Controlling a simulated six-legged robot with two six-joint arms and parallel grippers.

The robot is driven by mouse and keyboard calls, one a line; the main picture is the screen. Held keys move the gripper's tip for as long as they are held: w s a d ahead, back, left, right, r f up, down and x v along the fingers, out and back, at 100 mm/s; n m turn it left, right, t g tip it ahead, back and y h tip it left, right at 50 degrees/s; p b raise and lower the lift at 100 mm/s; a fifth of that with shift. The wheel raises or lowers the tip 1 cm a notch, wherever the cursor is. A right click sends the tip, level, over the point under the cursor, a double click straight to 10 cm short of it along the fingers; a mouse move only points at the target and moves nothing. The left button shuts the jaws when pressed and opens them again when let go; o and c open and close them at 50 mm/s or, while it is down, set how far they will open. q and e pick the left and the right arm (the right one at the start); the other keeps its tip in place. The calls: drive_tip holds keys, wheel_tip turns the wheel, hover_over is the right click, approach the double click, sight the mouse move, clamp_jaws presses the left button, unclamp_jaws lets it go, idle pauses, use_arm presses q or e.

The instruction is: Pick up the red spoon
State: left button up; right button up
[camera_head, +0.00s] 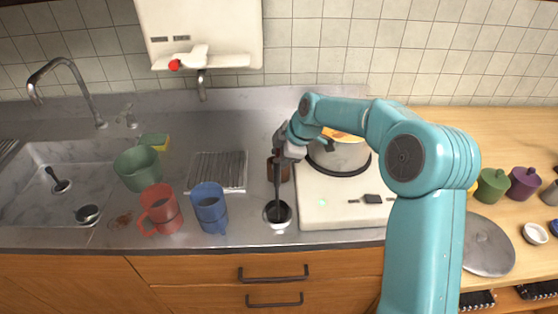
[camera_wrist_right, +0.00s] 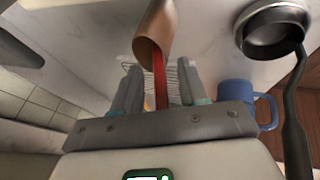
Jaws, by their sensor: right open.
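The red spoon's handle (camera_wrist_right: 160,82) shows in the right wrist view, sticking out of a copper-brown cup (camera_wrist_right: 155,32). The rest of the spoon is hidden inside the cup. My right gripper (camera_wrist_right: 157,78) is open, with one finger on each side of the red handle. I cannot tell whether either finger touches it. In the head view my right gripper (camera_head: 281,148) is just above the brown cup (camera_head: 279,170) on the counter, and the spoon cannot be made out there. My left gripper is not in view.
A ladle (camera_head: 277,213) with a long dark handle stands close to the gripper; the handle (camera_wrist_right: 293,115) passes on its right in the wrist view. A blue mug (camera_head: 209,208) and red mug (camera_head: 160,210) stand left. A pot (camera_head: 342,157) on a white stove is right.

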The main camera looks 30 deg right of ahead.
drive_tip(key=shift+s+a+r, duration=0.1)
drive_tip(key=shift+s+r, duration=0.05)
drive_tip(key=shift+s, duration=0.05)
drive_tip(key=shift+c, duration=0.3)
drive_tip(key=shift+w, duration=0.15)
clamp_jaws()
